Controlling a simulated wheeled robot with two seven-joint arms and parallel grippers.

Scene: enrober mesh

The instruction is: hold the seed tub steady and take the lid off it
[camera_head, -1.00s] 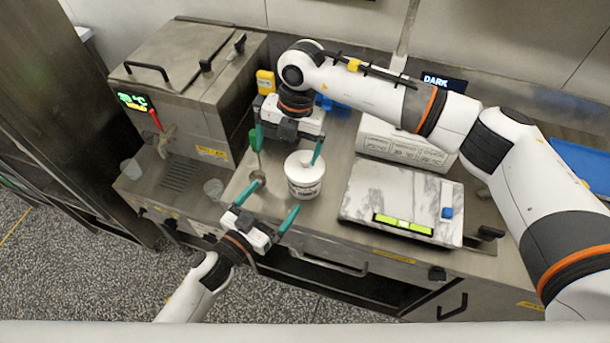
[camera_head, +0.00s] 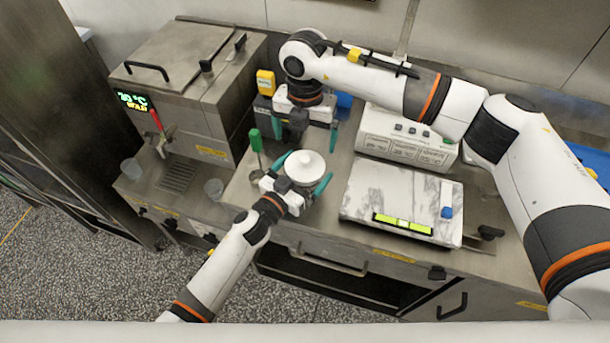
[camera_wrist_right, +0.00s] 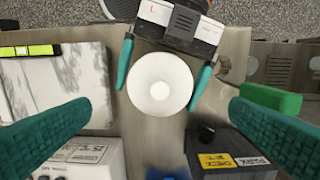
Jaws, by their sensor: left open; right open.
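The white seed tub (camera_head: 299,186) stands upright on the steel counter, mostly hidden by my left gripper and its lid. The round white lid (camera_head: 305,166) with a central knob is on top of it; it also shows from above in the right wrist view (camera_wrist_right: 160,85). My left gripper (camera_head: 301,174) is open, its teal fingers on either side of the tub; I cannot tell whether they touch it. My right gripper (camera_head: 306,138) is open and empty, behind and above the tub. Its fingers frame the lower part of the right wrist view.
A marble slab (camera_head: 380,190) with a yellow-green level lies right of the tub. A green-handled tool (camera_head: 255,141) stands close on the left. A white labelled box (camera_head: 405,145) and a yellow device (camera_head: 265,83) are behind. A steel machine (camera_head: 180,85) stands at the left.

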